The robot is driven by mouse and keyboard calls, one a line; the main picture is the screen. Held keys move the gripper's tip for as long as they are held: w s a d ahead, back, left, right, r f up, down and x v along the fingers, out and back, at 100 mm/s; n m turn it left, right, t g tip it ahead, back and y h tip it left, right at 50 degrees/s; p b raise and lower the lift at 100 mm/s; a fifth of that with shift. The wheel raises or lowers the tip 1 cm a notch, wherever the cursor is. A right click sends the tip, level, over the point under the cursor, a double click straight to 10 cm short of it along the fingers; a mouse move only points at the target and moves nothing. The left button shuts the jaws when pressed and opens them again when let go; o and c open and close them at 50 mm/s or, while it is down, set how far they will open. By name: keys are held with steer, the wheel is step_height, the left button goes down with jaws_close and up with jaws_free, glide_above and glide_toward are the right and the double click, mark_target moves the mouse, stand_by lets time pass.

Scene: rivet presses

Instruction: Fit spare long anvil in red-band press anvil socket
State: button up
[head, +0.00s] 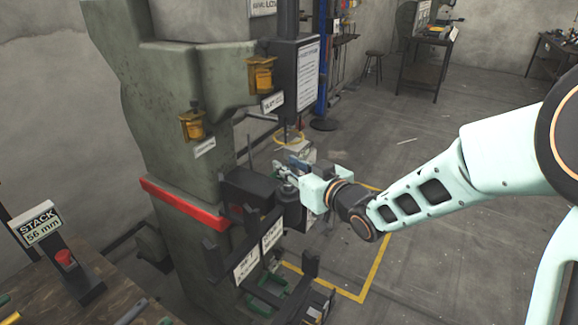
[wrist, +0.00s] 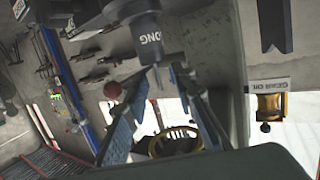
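The red-band press (head: 185,204) is a tall grey-green machine with a red stripe. My gripper (head: 288,172) is at its front, beside the dark arm of the press (head: 248,188). In the wrist view, a dark part marked "LONG" (wrist: 140,32), which looks like the long anvil, has a thin grey pin. My blue fingertips (wrist: 160,72) stand apart on either side of that pin, with gaps showing. In the head view a dark round body (head: 290,192) shows just under my gripper. The socket is hidden, so I cannot tell how the anvil sits in it.
Below the press arm are dark brackets with white labels (head: 247,264). A wooden bench (head: 105,272) with a "STACK 56 mm" stand (head: 42,230) is at the lower left. Yellow oil cups (head: 192,125) jut from the press.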

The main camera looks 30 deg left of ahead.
steer(key=shift+d+f, duration=0.1)
steer(key=v, duration=1.2)
steer(key=shift+w, duration=0.1)
stand_by(0.4)
